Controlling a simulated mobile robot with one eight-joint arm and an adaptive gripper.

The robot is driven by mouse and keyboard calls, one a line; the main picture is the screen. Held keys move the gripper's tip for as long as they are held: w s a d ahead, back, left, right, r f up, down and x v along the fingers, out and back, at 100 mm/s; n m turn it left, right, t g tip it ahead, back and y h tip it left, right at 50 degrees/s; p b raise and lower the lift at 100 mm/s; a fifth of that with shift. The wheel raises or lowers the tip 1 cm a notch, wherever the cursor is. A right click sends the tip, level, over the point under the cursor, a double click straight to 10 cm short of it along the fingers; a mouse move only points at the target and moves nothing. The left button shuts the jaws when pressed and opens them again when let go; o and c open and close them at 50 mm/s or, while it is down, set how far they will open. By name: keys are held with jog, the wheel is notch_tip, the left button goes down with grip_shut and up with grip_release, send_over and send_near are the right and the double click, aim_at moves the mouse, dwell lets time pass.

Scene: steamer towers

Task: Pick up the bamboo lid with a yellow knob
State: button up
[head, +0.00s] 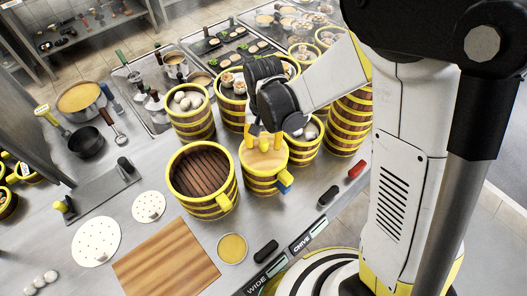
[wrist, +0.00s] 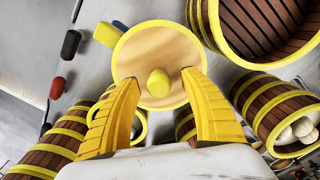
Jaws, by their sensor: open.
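The bamboo lid (head: 256,155) is a pale wooden disc with a yellow rim. It sits on top of a small steamer tower (head: 262,182) banded in brown and yellow. Its yellow knob (wrist: 158,83) stands at the lid's centre in the wrist view. My gripper (head: 263,137) is above the lid in the head view. In the wrist view its two yellow fingers (wrist: 160,90) are spread apart, one on each side of the knob, with visible gaps. Whether the fingertips touch the lid cannot be told. The gripper holds nothing.
A wide empty steamer (head: 200,178) stands just left of the lidded tower. Steamers with white buns (head: 190,105) and other towers (head: 348,122) crowd behind and right. A cutting board (head: 165,262) and white perforated discs (head: 96,241) lie at front left.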

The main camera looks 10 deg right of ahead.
aim_at(267, 142)
jog(key=shift+s+f, duration=0.1)
grip_shut()
dwell(0.4)
jog(key=shift+r, duration=0.45)
jog(key=r, duration=0.2)
jog(key=d+r+p, duration=0.1)
jog(key=r, duration=0.1)
jog(key=shift+s, duration=0.15)
jog(key=s+d+r+p, duration=0.1)
jog(key=s+d+r, duration=0.3)
jog(key=d, duration=0.5)
notch_tip(267, 142, up, 2)
jog(key=shift+d+r, duration=0.1)
jog(key=shift+d, duration=0.3)
